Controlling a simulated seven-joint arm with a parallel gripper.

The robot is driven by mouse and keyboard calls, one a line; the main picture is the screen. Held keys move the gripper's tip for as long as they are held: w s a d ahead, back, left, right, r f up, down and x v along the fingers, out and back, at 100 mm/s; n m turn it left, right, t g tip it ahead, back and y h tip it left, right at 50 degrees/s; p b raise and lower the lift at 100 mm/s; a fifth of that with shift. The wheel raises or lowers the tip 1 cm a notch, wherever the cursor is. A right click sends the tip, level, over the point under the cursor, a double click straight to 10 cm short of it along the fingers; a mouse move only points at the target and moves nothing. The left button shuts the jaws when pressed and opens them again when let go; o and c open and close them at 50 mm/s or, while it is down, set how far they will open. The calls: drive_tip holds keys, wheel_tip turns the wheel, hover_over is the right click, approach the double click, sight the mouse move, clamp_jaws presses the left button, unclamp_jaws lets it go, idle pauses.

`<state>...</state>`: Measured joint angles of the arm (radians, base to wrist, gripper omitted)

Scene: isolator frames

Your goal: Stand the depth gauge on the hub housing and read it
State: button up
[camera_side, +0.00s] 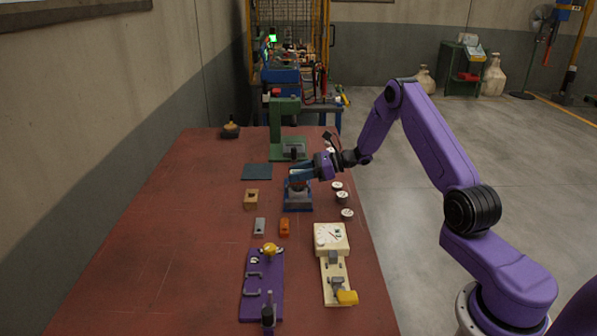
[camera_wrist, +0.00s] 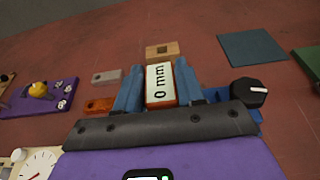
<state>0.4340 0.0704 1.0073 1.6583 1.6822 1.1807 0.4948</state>
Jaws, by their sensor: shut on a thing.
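The depth gauge (camera_wrist: 160,87) is an orange block with a white face reading "0 mm" in the wrist view. My gripper (camera_wrist: 158,85) is shut on it, with one blue finger on each side. In the side view my gripper (camera_side: 299,177) is over a blue-based fixture with a grey metal body (camera_side: 298,197), which looks like the hub housing. The gauge is mostly hidden there by my fingers. Its foot is hidden in both views, so I cannot tell whether it touches the housing.
A wooden block (camera_side: 251,198), a grey block (camera_side: 259,227) and an orange block (camera_side: 285,226) lie nearby. A dark mat (camera_side: 257,172) and green press (camera_side: 285,128) stand behind. A purple board (camera_side: 262,290) and cream board (camera_side: 331,240) are in front. Round pieces (camera_side: 342,196) line the right.

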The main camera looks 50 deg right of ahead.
drive_tip(key=shift+f, duration=0.4)
drive_tip(key=o, duration=1.2)
drive_tip(key=shift+o, duration=0.2)
drive_tip(key=v, duration=1.7)
drive_tip(key=shift+s+d+r, duration=0.15)
